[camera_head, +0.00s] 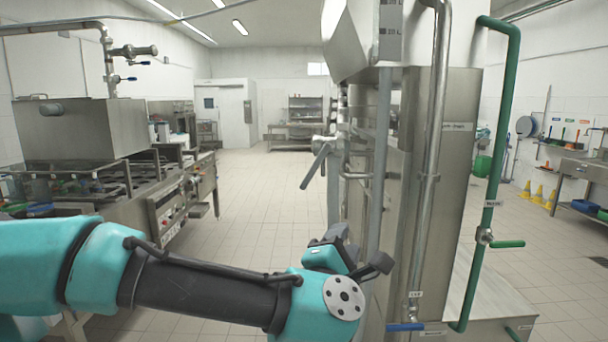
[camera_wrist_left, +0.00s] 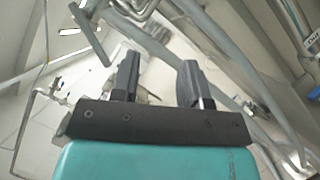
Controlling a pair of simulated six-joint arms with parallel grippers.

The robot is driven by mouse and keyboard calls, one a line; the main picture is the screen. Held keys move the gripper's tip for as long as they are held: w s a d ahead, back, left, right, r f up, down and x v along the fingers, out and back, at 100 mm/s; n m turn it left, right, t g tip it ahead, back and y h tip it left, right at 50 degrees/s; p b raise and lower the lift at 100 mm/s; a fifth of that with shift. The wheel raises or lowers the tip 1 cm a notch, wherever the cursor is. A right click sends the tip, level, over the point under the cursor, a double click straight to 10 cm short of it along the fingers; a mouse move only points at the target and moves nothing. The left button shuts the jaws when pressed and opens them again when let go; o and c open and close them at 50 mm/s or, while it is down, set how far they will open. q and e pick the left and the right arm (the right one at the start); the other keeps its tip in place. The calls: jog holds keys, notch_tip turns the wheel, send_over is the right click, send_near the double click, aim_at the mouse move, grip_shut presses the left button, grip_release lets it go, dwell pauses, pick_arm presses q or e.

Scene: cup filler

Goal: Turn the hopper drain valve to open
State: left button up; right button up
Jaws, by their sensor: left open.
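A valve with a long grey lever (camera_head: 315,165) sits on the near left side of the tall steel machine (camera_head: 445,150). The lever slants down to the left. A grey bent bar, perhaps this lever, shows at the upper left of the left wrist view (camera_wrist_left: 92,35). My left gripper (camera_head: 360,250) is open and empty, below the lever and close to the machine's side. Its two black fingers (camera_wrist_left: 157,65) point up in the left wrist view, with nothing between them. I cannot read which valve is the hopper drain. My right gripper is not in view.
A green pipe (camera_head: 495,180) with a green-handled valve (camera_head: 507,244) runs down the machine's right. A blue handle (camera_head: 405,327) sits low at its front. Grey vertical pipes (camera_head: 380,160) stand beside my left gripper. A steel cooker line (camera_head: 85,140) stands left; the tiled aisle (camera_head: 255,200) between is clear.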

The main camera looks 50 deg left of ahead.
aim_at(310, 176)
pick_arm(q)
jog(key=s+a+r+n+g+y, duration=0.1)
jog(key=s+a+r+n+y, duration=0.2)
jog(key=s+n, duration=0.4)
jog(key=shift+s+a+r+n+y, duration=0.2)
jog(key=shift+s+a+n+y, duration=0.15)
jog(key=shift+a+n+y, duration=0.65)
jog(key=shift+w, duration=0.15)
jog(key=x, duration=1.7)
jog(key=shift+w+f, duration=0.2)
jog(key=shift+f, duration=0.1)
grip_shut()
